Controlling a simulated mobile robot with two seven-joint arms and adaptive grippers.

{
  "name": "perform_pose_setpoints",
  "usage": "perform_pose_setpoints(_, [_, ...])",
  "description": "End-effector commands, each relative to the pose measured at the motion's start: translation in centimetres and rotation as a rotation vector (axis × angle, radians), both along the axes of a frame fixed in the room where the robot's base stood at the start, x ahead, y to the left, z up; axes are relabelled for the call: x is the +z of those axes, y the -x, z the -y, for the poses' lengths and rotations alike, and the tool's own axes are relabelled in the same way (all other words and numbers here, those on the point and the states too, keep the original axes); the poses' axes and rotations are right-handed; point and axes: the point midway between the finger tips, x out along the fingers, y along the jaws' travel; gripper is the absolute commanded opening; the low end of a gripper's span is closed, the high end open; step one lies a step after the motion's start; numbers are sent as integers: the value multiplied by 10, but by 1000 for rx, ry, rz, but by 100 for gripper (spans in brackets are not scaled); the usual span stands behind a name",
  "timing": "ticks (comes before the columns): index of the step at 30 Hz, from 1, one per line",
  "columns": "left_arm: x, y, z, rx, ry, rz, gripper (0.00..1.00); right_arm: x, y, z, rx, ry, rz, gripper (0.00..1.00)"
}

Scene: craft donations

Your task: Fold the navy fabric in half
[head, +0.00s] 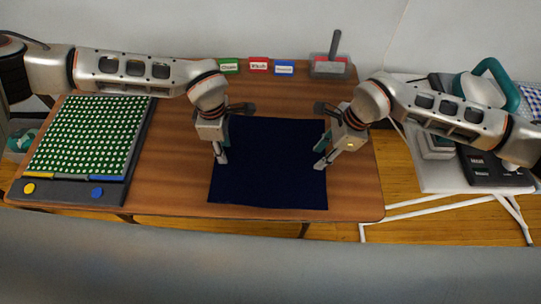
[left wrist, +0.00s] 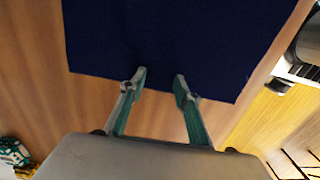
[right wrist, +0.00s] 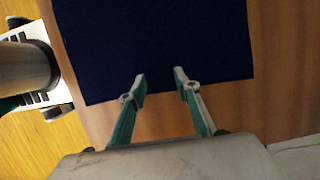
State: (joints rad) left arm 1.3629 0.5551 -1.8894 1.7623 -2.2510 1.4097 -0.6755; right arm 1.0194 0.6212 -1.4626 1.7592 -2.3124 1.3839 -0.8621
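The navy fabric (head: 268,170) lies flat and spread out in the middle of the wooden table. My left gripper (head: 222,158) is over its left edge, and my right gripper (head: 322,164) is over its right edge. In the left wrist view, the open fingers (left wrist: 158,80) reach over one edge of the navy fabric (left wrist: 170,40). In the right wrist view, the open fingers (right wrist: 160,78) likewise reach over an edge of the fabric (right wrist: 150,35). I cannot tell whether the fingertips touch the cloth.
A grey board with green dotted fabric (head: 88,135) sits at the table's left. Green (head: 229,66), red (head: 258,65) and blue (head: 284,67) cards and a grey-red tool (head: 331,64) stand at the back. A white side table (head: 440,180) holds a teal-handled machine (head: 485,88).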

Motion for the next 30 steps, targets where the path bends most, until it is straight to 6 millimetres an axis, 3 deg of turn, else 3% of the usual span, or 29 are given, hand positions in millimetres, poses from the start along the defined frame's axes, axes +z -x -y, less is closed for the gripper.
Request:
perform_pose_setpoints(17, [-4, 0, 0, 0, 0, -2, 32, -3, 0, 0, 0, 1, -2, 32])
perform_pose_setpoints(25, [-6, 1, 0, 0, -1, -3, 0, -5, 1, 0, 0, 1, -2, 0])
perform_pose_setpoints(30, [-8, 2, -1, 1, -2, -4, 0, -7, 1, 0, 0, 2, -2, 0])
